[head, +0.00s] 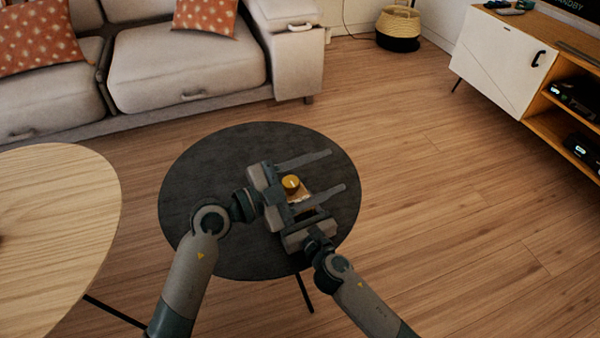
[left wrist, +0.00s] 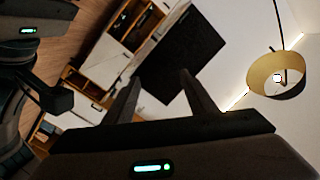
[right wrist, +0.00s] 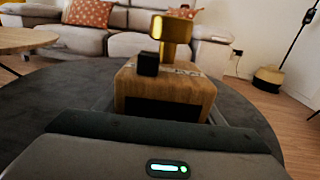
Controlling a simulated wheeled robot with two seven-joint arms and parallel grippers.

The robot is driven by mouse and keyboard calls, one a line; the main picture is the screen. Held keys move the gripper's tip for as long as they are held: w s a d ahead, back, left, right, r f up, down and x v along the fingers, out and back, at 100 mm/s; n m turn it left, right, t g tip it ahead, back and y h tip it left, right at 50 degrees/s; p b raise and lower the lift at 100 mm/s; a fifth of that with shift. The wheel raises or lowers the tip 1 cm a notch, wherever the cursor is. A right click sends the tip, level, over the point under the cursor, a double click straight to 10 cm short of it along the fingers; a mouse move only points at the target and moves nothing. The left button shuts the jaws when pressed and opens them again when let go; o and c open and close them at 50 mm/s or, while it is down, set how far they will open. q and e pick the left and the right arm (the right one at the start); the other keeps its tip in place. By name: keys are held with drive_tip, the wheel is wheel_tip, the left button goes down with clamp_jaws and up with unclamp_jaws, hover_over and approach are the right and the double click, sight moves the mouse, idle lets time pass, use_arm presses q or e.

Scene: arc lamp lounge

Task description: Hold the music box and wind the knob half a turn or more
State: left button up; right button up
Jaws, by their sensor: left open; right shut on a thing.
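The music box (right wrist: 165,88) is a wooden block with a small black block and an upright golden knob (right wrist: 172,30) on top. In the head view, the box (head: 303,197) is partly hidden by the grippers, and its knob (head: 291,183) shows between the left fingers. My right gripper (head: 307,222) is shut on the box, over the dark round table. My left gripper (head: 335,170) is open, its fingers pointing right. In the left wrist view, nothing is between the left fingers (left wrist: 158,85); the knob is out of that view.
The dark round table (head: 200,170) is otherwise bare. A light wooden table (head: 60,220) stands close at left. A grey sofa (head: 185,65) is behind, a media cabinet (head: 510,60) at right, a basket (head: 398,28) at the back. The right-hand floor is clear.

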sight(296, 177)
use_arm(q)
drive_tip(key=a+f+n+t+y, duration=0.5)
drive_tip(key=a+f+n, duration=0.4)
drive_tip(key=a+n, duration=0.3)
drive_tip(key=shift+s+n+t, duration=0.35)
drive_tip(key=shift+n+t, duration=0.25)
drive_tip(key=shift+t, duration=0.1)
drive_tip(key=x, duration=1.2)
drive_tip(key=shift+f, duration=0.1)
drive_tip(key=c, duration=1)
